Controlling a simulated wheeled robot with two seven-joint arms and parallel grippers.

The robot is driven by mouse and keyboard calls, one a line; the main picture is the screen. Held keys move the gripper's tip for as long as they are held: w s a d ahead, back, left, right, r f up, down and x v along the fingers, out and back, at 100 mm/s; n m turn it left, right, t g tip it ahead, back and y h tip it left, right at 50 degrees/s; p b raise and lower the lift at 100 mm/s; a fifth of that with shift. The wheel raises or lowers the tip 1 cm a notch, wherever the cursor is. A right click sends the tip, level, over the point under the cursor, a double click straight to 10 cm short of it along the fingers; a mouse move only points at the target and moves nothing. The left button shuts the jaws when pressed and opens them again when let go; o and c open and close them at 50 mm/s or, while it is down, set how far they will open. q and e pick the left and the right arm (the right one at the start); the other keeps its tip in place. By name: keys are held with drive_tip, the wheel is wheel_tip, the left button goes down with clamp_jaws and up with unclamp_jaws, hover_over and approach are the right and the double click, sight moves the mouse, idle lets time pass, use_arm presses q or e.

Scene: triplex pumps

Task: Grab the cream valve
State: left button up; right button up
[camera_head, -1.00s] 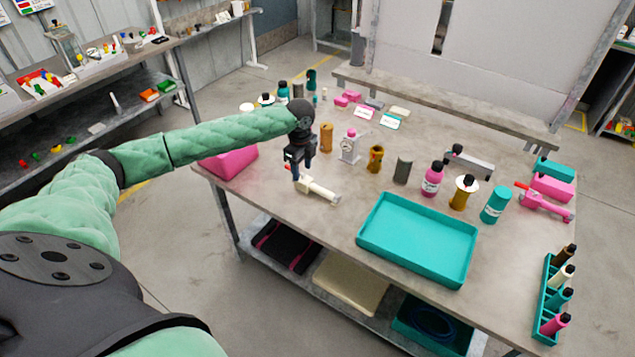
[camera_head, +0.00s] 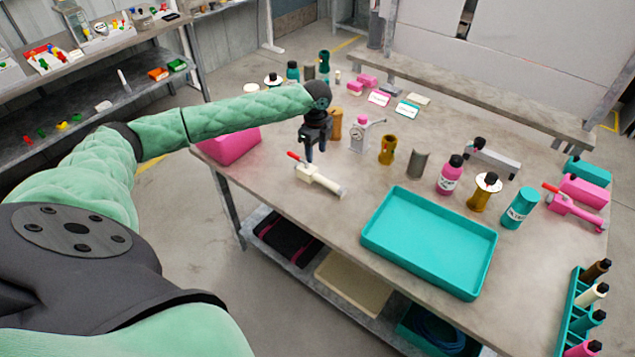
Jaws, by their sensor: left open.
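The cream valve (camera_head: 322,180) lies on the table near its left front edge. It has a cream body and a red handle at its left end. My left gripper (camera_head: 316,156) is open and points down just behind the valve in the head view. Nothing shows between its fingers. I cannot tell exactly how high it is above the table or whether it touches the valve. My right gripper is not in view.
A teal tray (camera_head: 430,243) lies to the right of the valve. A pink box (camera_head: 232,145) sits at the table's left corner. A brown cylinder, a white gauge stand (camera_head: 361,135) and several bottles stand behind. Bare tabletop lies between valve and tray.

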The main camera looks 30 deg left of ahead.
sight(317, 175)
use_arm(q)
wheel_tip(317, 175, down, 3)
drive_tip(key=shift+b, duration=1.05)
drive_tip(key=shift+f, duration=0.3)
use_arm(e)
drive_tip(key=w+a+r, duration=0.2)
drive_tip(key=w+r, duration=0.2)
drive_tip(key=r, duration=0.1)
use_arm(q)
wheel_tip(317, 175, down, 2)
drive_tip(key=shift+s+p, duration=0.1)
drive_tip(key=shift+p, duration=0.4)
drive_tip(key=f, duration=0.1)
drive_tip(key=f+p, duration=0.2)
drive_tip(key=f, duration=0.1)
drive_tip(key=shift+s+d, duration=0.1)
drive_tip(key=shift+d, duration=0.15)
drive_tip(key=shift+f+p, duration=0.4)
drive_tip(key=shift+f, duration=0.25)
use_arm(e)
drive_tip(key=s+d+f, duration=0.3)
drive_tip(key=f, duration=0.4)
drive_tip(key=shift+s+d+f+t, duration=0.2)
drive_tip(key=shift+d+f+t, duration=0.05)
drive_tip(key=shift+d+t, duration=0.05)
use_arm(q)
clamp_jaws()
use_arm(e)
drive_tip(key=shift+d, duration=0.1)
